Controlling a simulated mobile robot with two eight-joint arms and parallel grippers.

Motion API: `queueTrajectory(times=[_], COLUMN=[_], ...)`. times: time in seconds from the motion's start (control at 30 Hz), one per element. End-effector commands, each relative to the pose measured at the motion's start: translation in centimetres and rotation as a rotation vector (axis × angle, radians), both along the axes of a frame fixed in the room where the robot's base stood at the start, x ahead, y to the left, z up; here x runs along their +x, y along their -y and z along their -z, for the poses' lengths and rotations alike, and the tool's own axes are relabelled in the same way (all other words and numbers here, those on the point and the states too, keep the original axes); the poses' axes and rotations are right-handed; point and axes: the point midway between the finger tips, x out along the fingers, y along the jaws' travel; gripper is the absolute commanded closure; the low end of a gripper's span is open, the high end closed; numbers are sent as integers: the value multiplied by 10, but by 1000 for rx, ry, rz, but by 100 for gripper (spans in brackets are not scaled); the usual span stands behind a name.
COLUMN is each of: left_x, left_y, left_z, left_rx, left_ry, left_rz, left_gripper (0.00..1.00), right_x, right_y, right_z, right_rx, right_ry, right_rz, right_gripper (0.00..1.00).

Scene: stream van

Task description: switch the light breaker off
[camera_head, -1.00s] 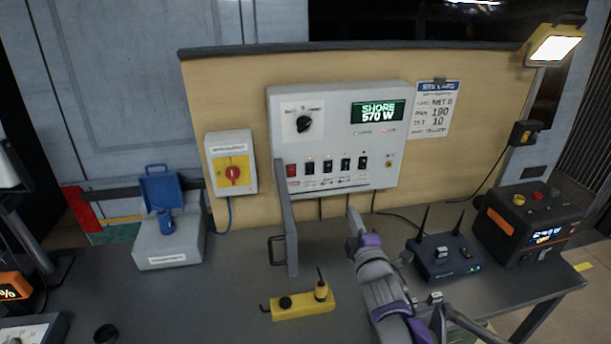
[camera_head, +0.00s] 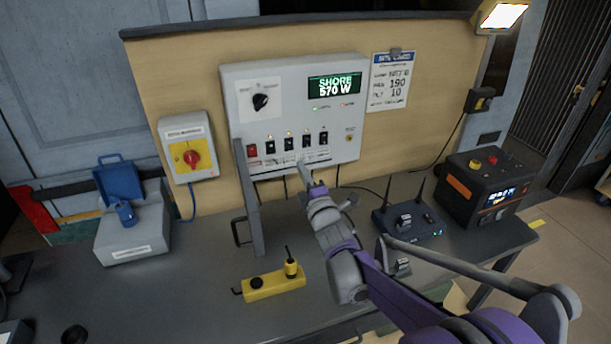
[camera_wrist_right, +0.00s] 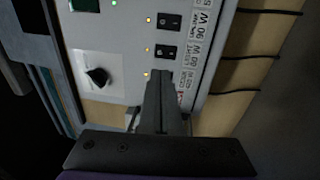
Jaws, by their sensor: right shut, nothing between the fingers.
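The grey breaker panel (camera_head: 295,105) stands on the bench against a wooden board, with a green display reading SHORE 570 W. Along its lower part is a row with a red switch (camera_head: 252,150) and several black breakers (camera_head: 288,142). Contact cannot be told. My left gripper is out of view.
A grey upright flap with a handle (camera_head: 249,205) stands at the panel's left side. A yellow control box (camera_head: 272,287) lies in front. A router with antennas (camera_head: 408,222) and a black-orange power unit (camera_head: 488,190) stand right. A red rotary switch (camera_head: 191,158) is left.

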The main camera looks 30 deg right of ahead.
Motion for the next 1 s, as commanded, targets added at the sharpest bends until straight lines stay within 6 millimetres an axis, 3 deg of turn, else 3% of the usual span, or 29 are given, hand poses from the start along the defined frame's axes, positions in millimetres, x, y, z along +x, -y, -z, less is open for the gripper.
queueTrajectory(times=[0.2,0.4,1.0], left_x=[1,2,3], left_y=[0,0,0], left_z=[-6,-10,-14], left_rx=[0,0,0], left_ry=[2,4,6], left_rz=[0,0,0], left_gripper=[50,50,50], right_x=[47,75,91], right_y=[11,17,21], right_z=[-7,-10,-14], right_rx=[1,1,1], right_ry=[0,0,0], right_rz=[-1,-1,-1], right_gripper=[100,100,100])
